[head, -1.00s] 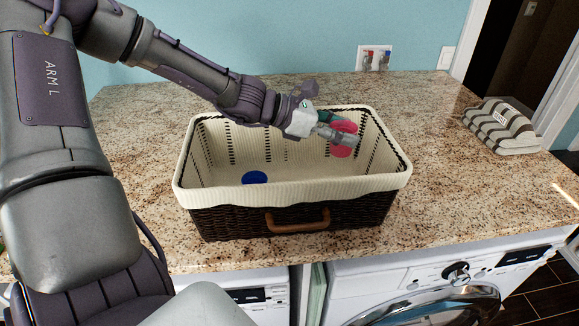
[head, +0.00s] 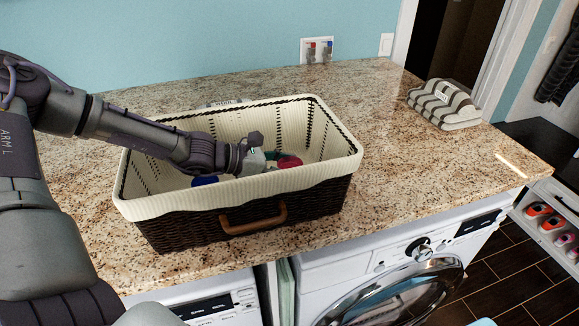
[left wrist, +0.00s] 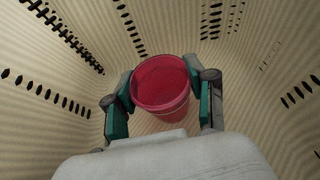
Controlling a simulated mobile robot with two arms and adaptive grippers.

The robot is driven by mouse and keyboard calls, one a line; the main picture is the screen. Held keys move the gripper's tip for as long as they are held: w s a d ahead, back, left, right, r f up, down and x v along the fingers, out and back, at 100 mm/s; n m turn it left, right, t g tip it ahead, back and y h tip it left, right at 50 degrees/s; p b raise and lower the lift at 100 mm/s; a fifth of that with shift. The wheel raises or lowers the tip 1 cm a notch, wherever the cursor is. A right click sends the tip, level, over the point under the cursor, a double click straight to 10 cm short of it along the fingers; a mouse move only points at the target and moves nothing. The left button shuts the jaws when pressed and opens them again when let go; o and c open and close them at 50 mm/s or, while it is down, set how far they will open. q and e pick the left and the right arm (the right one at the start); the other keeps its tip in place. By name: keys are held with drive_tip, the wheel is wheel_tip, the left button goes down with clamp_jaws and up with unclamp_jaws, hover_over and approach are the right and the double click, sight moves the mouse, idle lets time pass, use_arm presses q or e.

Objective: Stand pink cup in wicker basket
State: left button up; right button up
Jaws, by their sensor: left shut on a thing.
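The wicker basket (head: 335,170), dark brown with a cream liner and a wooden front handle, stands on the granite counter. My left gripper (head: 276,157) reaches down inside its right part. It is shut on the pink cup (head: 290,161), which is partly hidden by the basket's front rim. In the left wrist view the pink cup (left wrist: 160,85) sits between the two fingers (left wrist: 160,97), its open mouth toward the camera and the liner around it. I cannot tell whether its base touches the basket floor. My right gripper is not in view.
A blue object (head: 205,181) is in the left part of the basket. Striped folded towels (head: 445,103) lie at the counter's right end. Washing machines (head: 410,270) stand under the counter. A shelf with shoes (head: 548,217) is at the far right.

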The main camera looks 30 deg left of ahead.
use_arm(q)
drive_tip(key=shift+f, duration=0.15)
drive_tip(key=o, duration=0.9)
drive_tip(key=shift+r, duration=0.3)
drive_tip(key=shift+s+a+r, duration=0.15)
drive_tip(key=shift+s+a, duration=0.1)
drive_tip(key=shift+s, duration=0.05)
drive_tip(key=p+v, duration=0.1)
drive_tip(key=v, duration=0.4)
drive_tip(key=shift+s, duration=0.15)
drive_tip(key=shift+s+a+r+p, duration=0.15)
drive_tip(key=shift+s+a+p, duration=0.15)
drive_tip(key=shift+s+a, duration=0.15)
